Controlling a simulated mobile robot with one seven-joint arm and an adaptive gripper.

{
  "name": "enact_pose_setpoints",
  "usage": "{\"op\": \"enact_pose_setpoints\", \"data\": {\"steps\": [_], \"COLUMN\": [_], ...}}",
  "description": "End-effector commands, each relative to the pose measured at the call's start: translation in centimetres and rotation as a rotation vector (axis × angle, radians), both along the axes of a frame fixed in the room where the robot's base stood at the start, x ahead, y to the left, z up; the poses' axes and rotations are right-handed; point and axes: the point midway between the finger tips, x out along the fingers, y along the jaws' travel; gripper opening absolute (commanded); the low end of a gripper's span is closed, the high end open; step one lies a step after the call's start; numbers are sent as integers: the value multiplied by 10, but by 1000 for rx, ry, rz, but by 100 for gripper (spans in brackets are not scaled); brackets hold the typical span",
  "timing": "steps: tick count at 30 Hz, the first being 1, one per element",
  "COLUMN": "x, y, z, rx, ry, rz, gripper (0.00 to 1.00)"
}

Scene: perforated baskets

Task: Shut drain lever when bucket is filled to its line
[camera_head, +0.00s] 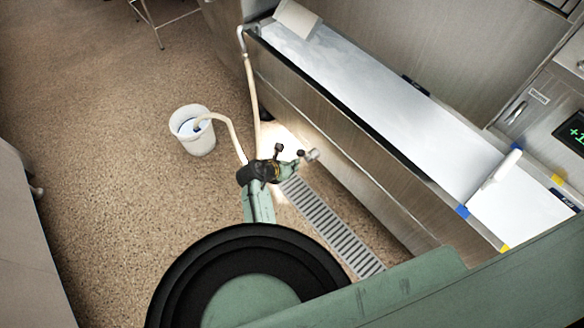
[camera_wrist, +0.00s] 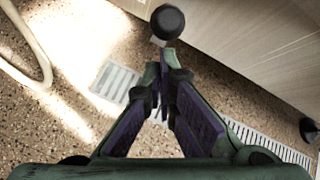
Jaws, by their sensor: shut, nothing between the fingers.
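The white bucket (camera_head: 194,139) stands on the floor at left centre in the head view, with a pale hose (camera_head: 232,135) ending inside it. Bluish-white liquid shows inside; I cannot make out a fill line. My gripper (camera_head: 298,162) reaches beside the steel unit's front, right of the bucket. In the wrist view its purple-padded fingers meet at the tips (camera_wrist: 164,62), shut and empty. A black ball knob (camera_wrist: 167,22), seemingly the drain lever's end, appears just beyond the fingertips. I cannot tell whether they touch. The rest of the lever is hidden.
A long steel trough (camera_head: 360,85) runs along the right, with a white block (camera_head: 297,18) at its far end. A floor drain grate (camera_head: 330,225) lies below its front panel. A second pale hose (camera_head: 253,100) hangs from the trough's corner. Open floor surrounds the bucket.

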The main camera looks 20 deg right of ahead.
Motion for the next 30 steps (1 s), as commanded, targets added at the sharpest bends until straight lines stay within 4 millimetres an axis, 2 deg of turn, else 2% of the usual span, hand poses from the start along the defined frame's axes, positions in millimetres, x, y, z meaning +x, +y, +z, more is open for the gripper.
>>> {"op": "enact_pose_setpoints", "data": {"steps": [5,14,23,30], "x": [0,3,10,14], "y": [0,-8,-27,-38], "z": [1,18,33,32], "rx": [1,82,110,111], "ry": [0,33,40,41], "rz": [-1,-2,0,-2], "gripper": [0,0,0,0]}}
